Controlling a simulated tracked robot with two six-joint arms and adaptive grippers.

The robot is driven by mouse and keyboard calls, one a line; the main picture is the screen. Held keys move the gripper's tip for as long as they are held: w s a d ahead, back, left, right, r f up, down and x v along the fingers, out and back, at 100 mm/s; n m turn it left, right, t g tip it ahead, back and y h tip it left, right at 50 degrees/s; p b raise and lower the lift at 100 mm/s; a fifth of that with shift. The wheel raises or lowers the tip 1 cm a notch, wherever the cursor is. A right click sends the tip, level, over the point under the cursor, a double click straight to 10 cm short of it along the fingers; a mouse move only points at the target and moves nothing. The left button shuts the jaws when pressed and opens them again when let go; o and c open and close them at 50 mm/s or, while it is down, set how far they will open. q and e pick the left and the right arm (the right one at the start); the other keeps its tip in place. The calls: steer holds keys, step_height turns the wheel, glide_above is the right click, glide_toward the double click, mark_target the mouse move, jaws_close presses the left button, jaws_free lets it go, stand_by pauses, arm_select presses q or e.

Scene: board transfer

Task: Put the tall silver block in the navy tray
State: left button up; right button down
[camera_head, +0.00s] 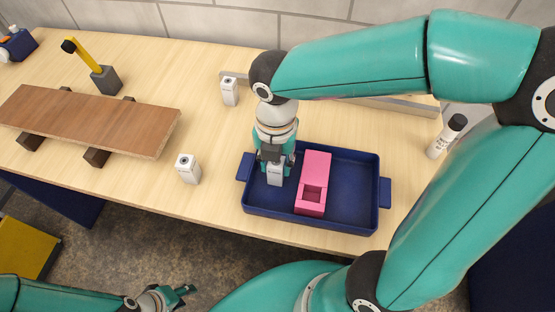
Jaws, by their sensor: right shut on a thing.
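My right gripper (275,160) points down over the left part of the navy tray (350,210). It is shut on a silver block (275,175), held upright inside the tray's outline. I cannot tell whether the block touches the tray floor. Two similar silver blocks with dark round marks stand on the table: one (187,169) left of the tray, the other (229,92) farther back. A pink block (314,180) with a square recess lies in the tray, right of the gripper. My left gripper (186,294) is low at the front, away from the table; its opening is unclear.
A brown board (90,118) rests on dark supports at the left. Behind it stands a grey block with a yellow arm (88,57). A white bottle with a black cap (444,138) stands right of the tray. The tray's right half is clear.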

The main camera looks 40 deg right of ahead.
steer(key=shift+f, duration=0.1)
steer(key=c, duration=0.8)
jaws_free()
steer(key=shift+r, duration=0.25)
step_height(320, 180, up, 12)
steer(key=shift+f+p, duration=0.1)
steer(key=shift+p, duration=0.55)
steer(key=shift+s, duration=0.1)
